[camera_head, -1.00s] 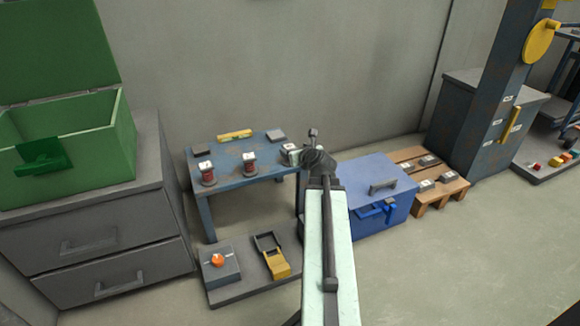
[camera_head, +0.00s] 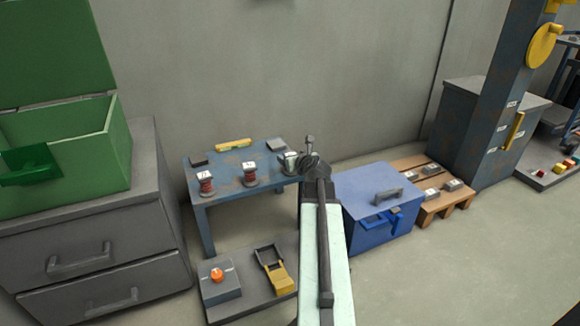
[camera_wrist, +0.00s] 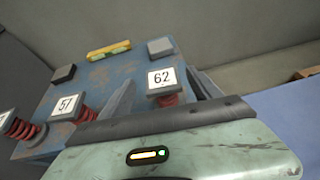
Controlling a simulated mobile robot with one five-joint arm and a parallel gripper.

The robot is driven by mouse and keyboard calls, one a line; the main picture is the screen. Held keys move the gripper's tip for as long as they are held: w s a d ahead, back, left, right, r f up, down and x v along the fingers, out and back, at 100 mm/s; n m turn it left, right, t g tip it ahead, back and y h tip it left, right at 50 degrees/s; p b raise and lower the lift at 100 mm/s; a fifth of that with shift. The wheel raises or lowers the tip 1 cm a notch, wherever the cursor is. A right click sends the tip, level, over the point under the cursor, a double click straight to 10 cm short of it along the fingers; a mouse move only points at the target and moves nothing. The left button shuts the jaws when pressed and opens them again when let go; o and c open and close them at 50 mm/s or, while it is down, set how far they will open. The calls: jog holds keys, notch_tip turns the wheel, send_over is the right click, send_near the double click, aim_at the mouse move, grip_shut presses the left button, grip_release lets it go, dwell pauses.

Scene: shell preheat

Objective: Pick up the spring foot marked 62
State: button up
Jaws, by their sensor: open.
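The spring foot marked 62 (camera_wrist: 162,80) stands on the blue table (camera_wrist: 110,95) in the wrist view, with its white label on top and a red coil below. My gripper (camera_wrist: 163,92) is open, with one grey finger on each side of the 62 foot. Its lower part is hidden behind my wrist. In the head view the foot at the table's right end (camera_head: 289,158) is partly hidden by my gripper (camera_head: 300,160). The spring foot marked 57 (camera_wrist: 68,107) stands to the left. Another spring foot (camera_wrist: 14,124) is cut off at the left edge.
A yellow level (camera_wrist: 109,50) and two dark blocks lie along the table's back. A blue box (camera_head: 378,205) and a wooden pallet (camera_head: 445,195) stand right of the table. A green bin (camera_head: 70,150) sits on grey drawers at left.

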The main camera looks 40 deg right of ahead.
jog(key=shift+s+d, duration=0.1)
grip_shut()
